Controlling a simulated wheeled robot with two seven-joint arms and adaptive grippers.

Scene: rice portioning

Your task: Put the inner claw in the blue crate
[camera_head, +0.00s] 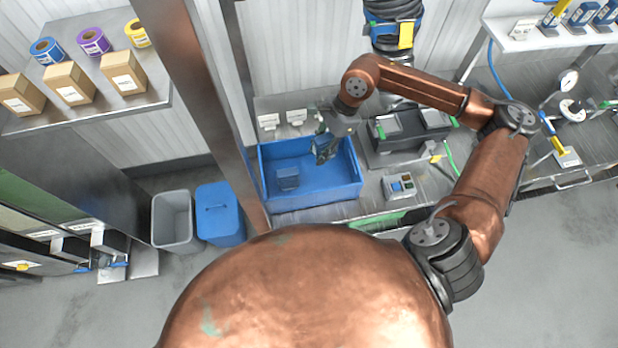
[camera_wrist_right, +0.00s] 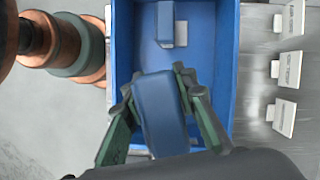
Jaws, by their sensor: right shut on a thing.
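The blue crate (camera_head: 345,190) stands on the metal bench in the head view; its wall also shows in the right wrist view (camera_wrist_right: 122,40). My right gripper (camera_head: 323,150) is over the crate's right part. It is shut on a blue block-like claw (camera_wrist_right: 162,112), held between the green fingers above the crate floor. The held claw also shows small in the head view (camera_head: 322,147). Another blue claw (camera_head: 288,179) lies on the crate floor at the left, and shows at the top of the wrist view (camera_wrist_right: 166,24). My left gripper is not in view.
White label cards (camera_head: 296,117) stand behind the crate. A dark machine (camera_head: 410,135) and a small button box (camera_head: 399,186) are right of it. A grey bin (camera_head: 173,220) and a blue bin (camera_head: 220,213) stand on the floor at left. A post rises left of the crate.

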